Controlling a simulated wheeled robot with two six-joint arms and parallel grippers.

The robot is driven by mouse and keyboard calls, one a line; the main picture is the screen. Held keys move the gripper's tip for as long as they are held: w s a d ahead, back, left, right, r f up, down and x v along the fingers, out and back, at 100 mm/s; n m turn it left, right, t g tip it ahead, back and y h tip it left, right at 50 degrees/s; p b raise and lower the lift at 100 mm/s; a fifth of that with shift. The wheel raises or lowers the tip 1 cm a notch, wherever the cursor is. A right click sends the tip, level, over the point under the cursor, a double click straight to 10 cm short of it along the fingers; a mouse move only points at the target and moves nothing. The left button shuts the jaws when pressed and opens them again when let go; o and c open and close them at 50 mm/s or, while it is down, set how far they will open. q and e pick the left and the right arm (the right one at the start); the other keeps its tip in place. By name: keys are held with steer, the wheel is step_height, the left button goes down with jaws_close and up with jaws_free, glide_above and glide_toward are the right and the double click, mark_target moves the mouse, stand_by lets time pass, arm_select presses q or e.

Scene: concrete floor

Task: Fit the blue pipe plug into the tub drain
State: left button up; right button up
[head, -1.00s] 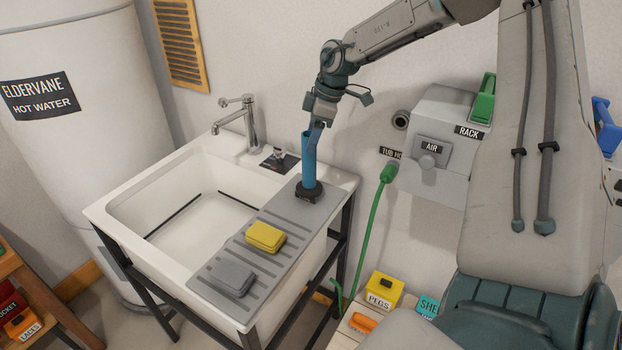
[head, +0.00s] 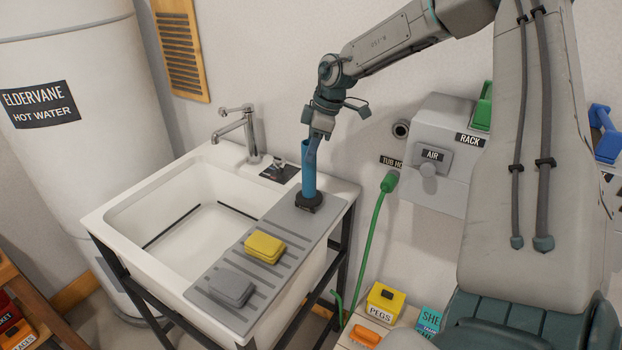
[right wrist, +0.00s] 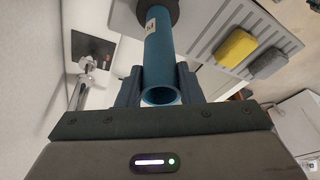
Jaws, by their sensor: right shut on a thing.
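The blue pipe plug (head: 308,182) is an upright blue tube with an open top and a dark round foot. It stands on the grey ribbed drainboard (head: 238,272) at the right side of the white tub (head: 112,219). My right gripper (head: 312,147) is shut on the plug's upper part. In the right wrist view the plug (right wrist: 166,60) sits between the two fingers (right wrist: 158,88), its hollow end toward me and a pale label on its side. I cannot make out a drain opening in the tub. My left gripper is not in view.
A yellow sponge (head: 264,248) and a grey one (head: 231,288) lie on the drainboard. A tap (head: 247,135) and a small black plate (head: 279,170) are on the tub's back rim. A green hose (head: 375,235) hangs right of the tub. The basin is clear.

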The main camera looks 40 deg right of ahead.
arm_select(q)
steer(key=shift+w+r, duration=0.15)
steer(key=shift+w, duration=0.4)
arm_select(e)
steer(key=shift+r, duration=0.45)
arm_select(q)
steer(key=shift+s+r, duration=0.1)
arm_select(e)
steer(key=shift+r, duration=0.25)
steer(key=shift+r+p, duration=0.6)
steer(key=shift+r, duration=0.75)
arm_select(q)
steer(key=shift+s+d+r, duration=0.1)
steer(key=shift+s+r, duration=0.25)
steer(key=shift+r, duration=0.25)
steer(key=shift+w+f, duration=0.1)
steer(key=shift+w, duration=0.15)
arm_select(e)
steer(key=shift+f, duration=0.15)
